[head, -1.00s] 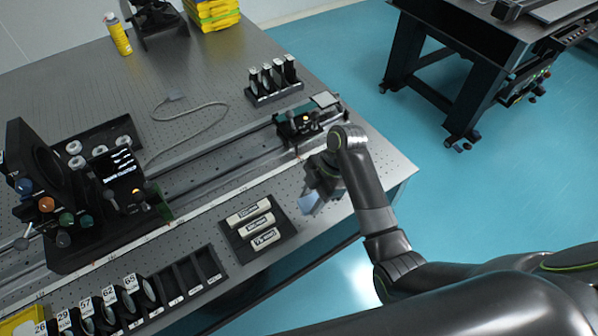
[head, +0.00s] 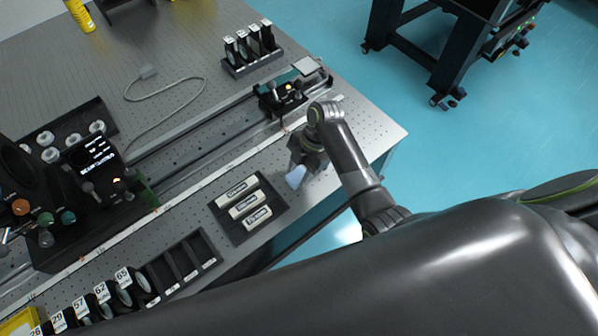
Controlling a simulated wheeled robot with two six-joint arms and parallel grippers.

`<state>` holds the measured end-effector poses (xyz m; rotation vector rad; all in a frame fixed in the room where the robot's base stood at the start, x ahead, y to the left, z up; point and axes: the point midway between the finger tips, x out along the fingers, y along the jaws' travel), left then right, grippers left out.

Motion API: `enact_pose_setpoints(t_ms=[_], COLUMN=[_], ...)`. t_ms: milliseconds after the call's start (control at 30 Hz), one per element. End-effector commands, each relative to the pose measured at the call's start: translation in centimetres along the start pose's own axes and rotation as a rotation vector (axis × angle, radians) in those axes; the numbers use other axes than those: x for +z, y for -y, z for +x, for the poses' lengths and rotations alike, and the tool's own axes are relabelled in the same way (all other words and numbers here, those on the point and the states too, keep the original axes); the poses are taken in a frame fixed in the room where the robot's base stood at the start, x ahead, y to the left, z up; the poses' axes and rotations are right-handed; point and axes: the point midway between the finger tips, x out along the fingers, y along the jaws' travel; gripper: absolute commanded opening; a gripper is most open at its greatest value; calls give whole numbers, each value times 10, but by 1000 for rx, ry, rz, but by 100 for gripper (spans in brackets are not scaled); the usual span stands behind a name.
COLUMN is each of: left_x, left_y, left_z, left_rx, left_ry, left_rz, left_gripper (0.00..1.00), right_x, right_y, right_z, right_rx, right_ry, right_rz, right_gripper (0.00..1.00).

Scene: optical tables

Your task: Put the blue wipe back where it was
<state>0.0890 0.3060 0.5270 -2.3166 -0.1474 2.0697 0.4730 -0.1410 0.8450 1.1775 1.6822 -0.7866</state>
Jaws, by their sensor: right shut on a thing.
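The blue wipe (head: 296,177) is a small pale blue piece held in my right gripper (head: 300,168). My right gripper points down over the optical table (head: 330,142) near its front right corner, to the right of a dark tray. The gripper is shut on the wipe and hides part of it. I cannot tell whether the wipe touches the table. My left gripper is not in view.
The dark tray (head: 257,240) with labelled white pieces lies to the left of the gripper. A rail stage (head: 280,96) stands behind it. A rack of posts (head: 250,52) stands farther back. A slotted holder (head: 208,257) lines the front edge. Bare table lies at the right corner.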

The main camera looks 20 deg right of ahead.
Motion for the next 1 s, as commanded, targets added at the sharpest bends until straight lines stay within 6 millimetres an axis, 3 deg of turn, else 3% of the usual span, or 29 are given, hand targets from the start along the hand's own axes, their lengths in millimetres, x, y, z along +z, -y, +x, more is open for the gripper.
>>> enact_pose_setpoints(t_ms=[467, 500, 633, 1000], left_x=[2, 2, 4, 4], left_y=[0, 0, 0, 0], left_z=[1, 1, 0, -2], left_rx=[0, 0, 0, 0], left_ry=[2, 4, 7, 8], left_rz=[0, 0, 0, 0], left_gripper=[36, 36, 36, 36], right_x=[5, 5, 4, 3], right_y=[0, 0, 0, 0], right_z=[12, 12, 11, 7], right_rx=[1, 1, 1, 2], right_ry=[0, 0, 0, 0], right_rz=[0, 0, 0, 0], right_gripper=[17, 41, 58, 60])
